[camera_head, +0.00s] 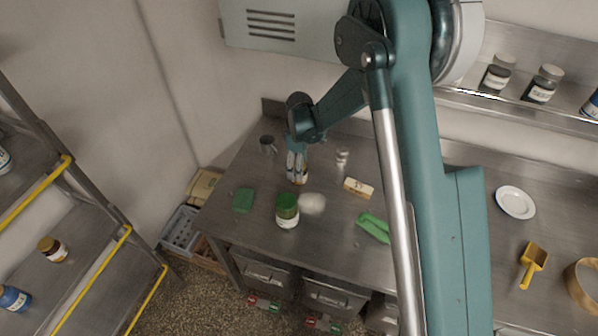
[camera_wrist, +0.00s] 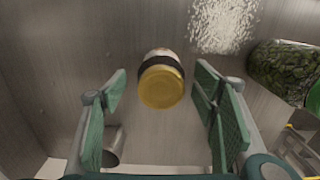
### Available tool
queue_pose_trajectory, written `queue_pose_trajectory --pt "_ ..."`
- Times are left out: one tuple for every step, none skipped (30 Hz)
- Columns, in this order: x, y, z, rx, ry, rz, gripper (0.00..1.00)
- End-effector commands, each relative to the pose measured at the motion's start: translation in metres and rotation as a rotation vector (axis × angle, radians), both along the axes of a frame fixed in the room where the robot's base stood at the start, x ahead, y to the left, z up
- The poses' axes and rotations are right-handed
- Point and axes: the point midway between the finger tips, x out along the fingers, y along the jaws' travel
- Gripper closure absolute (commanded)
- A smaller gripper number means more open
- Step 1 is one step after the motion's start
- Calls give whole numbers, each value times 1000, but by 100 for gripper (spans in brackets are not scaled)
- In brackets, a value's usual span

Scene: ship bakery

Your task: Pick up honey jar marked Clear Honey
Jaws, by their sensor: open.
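A small jar with a yellow lid (camera_wrist: 162,87) and a dark band stands on the steel worktop in the wrist view. Its label is turned away, so I cannot read a name on it. My gripper (camera_wrist: 160,92) is open, with its green finger pads on either side of the jar and gaps on both sides. In the head view my gripper (camera_head: 297,152) points down over the back left of the worktop, and it partly hides the jar (camera_head: 300,179) there.
A green-lidded jar (camera_head: 287,212) and a white heap (camera_head: 312,203) lie close in front. A yellow-lidded jar (camera_head: 53,249) stands on the left rack.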

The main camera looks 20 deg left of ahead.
Motion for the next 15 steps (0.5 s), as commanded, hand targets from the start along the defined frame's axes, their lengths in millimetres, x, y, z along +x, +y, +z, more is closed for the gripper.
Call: queue_pose_trajectory --pt "0 1 -4 0 0 0 41" --pt "-1 1 -7 0 0 0 41" --pt "-1 1 -11 0 0 0 41" --pt "-1 1 -14 0 0 0 41" --pt "-1 1 -17 0 0 0 41" --pt "-1 1 -20 0 0 0 41" --pt "-1 1 -22 0 0 0 41" --pt "-1 1 -25 0 0 0 41" --pt "-1 1 -27 0 0 0 41" --pt "-1 1 -29 0 0 0 41" --pt "-1 1 -30 0 0 0 41" --pt "-1 1 -32 0 0 0 41" --pt "-1 1 -32 0 0 0 41" --pt "-1 1 -33 0 0 0 41" --pt "-2 1 -33 0 0 0 41"
